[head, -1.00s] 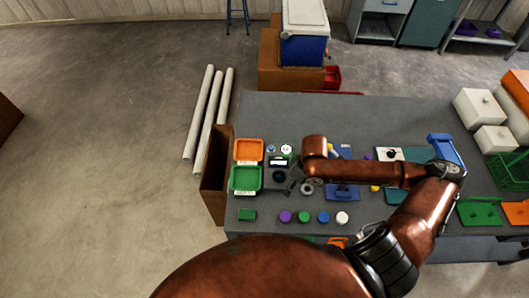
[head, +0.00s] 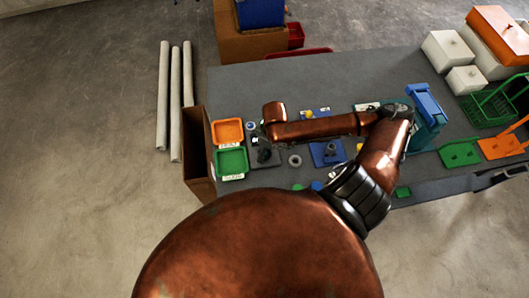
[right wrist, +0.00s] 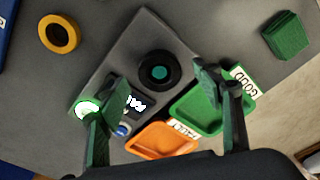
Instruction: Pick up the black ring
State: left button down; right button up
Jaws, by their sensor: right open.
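The black ring (right wrist: 153,65) lies on a dark grey plate (right wrist: 118,62) in the right wrist view, with a teal disc showing in its middle. My right gripper (right wrist: 161,78) is open and empty. Its two dark green fingers stand on either side of the ring in the picture; the ring appears beyond their tips, and I cannot tell the exact gap. In the head view the right arm (head: 320,128) reaches left over the bench, and its wrist end is near the plate. The ring is hard to make out there. My left gripper is not in view.
A green tray (right wrist: 204,122) labelled GOOD and an orange tray (right wrist: 160,143) lie beside the plate. A yellow ring (right wrist: 73,44) and a green block (right wrist: 287,38) are nearby. In the head view a blue plate (head: 318,158) lies right of the ring's plate.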

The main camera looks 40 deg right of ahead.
jog(key=shift+f, duration=0.75)
jog(key=shift+c, duration=0.4)
jog(key=c, duration=1.3)
jog(key=shift+c, duration=0.2)
jog(key=shift+r, duration=0.15)
